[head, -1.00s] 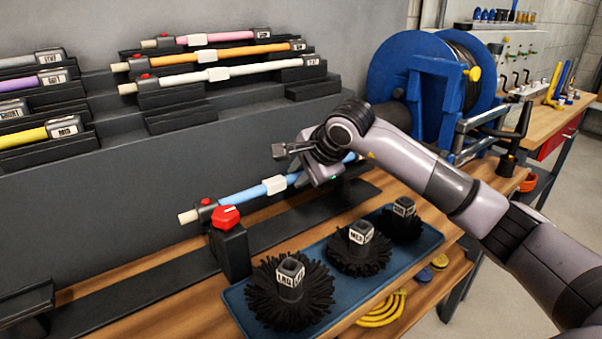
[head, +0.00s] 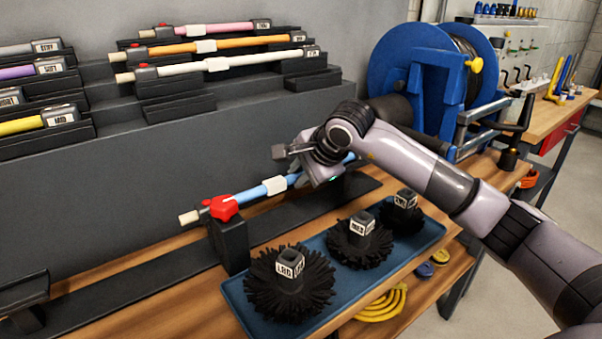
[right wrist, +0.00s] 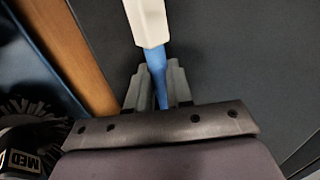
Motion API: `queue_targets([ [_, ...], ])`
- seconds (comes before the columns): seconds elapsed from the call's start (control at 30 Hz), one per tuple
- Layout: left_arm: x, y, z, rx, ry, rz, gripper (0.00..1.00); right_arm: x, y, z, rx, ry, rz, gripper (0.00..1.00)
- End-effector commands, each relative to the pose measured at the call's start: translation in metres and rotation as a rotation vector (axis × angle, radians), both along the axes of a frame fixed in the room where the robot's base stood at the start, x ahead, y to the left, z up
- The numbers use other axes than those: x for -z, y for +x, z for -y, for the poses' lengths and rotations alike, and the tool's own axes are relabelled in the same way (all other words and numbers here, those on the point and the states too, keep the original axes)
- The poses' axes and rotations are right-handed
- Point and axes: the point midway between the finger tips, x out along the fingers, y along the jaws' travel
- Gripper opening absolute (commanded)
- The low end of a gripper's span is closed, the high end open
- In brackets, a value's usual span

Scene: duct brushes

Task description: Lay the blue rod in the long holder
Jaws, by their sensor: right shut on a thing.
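The blue rod (head: 250,194) has a white collar (head: 276,185) and a pale tip at its left end. My right gripper (head: 307,176) is shut on it just right of the collar. In the right wrist view, the rod (right wrist: 160,72) runs between the two fingers, with the collar (right wrist: 146,22) beyond them. I cannot tell whether rod and post touch. A long dark strip (head: 130,266), possibly the long holder's base, lies along the bench. My left gripper is out of view.
A blue tray (head: 420,259) with three black brushes (head: 290,282) lies in front of the post. Stepped racks (head: 190,107) with several coloured rods stand behind. A blue hose reel (head: 400,68) stands at the right, close to my right arm.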

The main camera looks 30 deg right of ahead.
Motion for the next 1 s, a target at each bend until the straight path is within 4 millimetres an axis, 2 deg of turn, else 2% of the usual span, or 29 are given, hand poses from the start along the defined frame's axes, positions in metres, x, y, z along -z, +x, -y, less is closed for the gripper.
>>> queue_targets([
  [0.07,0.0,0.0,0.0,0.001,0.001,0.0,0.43,-0.001,0.0,0.0,0.0,0.0,0.002,0.0],
  [0.1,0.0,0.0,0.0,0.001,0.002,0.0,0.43,-0.001,0.0,0.0,0.0,0.0,0.002,0.23],
  [0.2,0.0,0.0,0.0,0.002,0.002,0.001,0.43,-0.001,0.0,0.0,0.0,0.0,0.002,0.5],
  [0.57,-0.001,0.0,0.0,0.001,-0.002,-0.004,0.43,0.0,0.0,0.0,0.0,0.0,0.0,0.5],
  [0.7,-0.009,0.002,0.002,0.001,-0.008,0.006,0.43,-0.016,-0.012,0.003,0.001,-0.001,0.004,0.5],
  [1.0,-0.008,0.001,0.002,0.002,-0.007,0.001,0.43,-0.051,-0.041,0.007,0.001,0.0,0.004,0.5],
])
